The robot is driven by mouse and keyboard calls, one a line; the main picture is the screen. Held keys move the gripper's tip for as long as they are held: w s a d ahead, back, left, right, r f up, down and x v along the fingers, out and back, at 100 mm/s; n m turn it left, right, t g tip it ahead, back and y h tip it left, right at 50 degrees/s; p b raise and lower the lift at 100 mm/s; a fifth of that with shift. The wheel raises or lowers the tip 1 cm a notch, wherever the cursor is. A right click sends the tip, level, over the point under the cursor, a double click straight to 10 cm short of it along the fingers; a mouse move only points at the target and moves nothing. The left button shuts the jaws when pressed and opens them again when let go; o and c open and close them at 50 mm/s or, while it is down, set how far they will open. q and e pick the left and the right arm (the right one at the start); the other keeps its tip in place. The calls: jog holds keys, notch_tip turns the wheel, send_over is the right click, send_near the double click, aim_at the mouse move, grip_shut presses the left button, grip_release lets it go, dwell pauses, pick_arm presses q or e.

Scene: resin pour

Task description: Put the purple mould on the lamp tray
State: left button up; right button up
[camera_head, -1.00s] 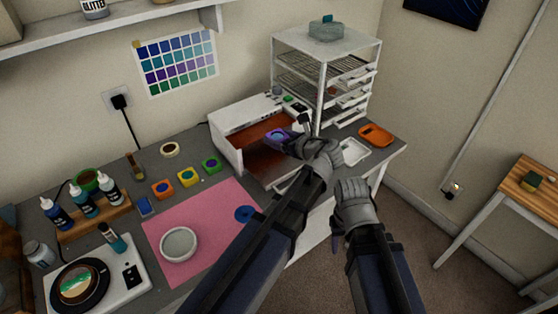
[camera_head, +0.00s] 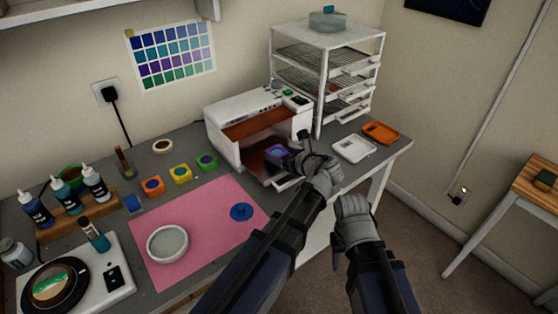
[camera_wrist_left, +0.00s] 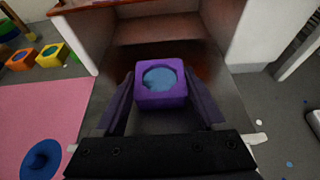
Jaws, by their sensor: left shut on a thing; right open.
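The purple mould (camera_head: 276,153) is a small square block with a round well of blue resin. My left gripper (camera_head: 288,158) is shut on it, at the open front of the white lamp box. In the left wrist view the mould (camera_wrist_left: 161,97) sits between the two fingers of my left gripper (camera_wrist_left: 163,100). The lamp tray (camera_head: 287,183) shows at the front of the box, partly hidden by my arm; it also shows in the left wrist view (camera_wrist_left: 160,124), under and around the mould. I cannot tell whether the mould touches it. My right gripper (camera_head: 350,240) is open and empty, off the table's front.
The lamp box (camera_head: 227,149) has a reddish inside. A pink mat (camera_head: 195,235) holds a white bowl (camera_head: 167,244) and a blue disc (camera_head: 241,211). A white rack (camera_head: 320,75) stands right.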

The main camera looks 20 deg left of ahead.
pick_arm(q)
jog(key=shift+f, duration=0.15)
jog(key=o, duration=1.3)
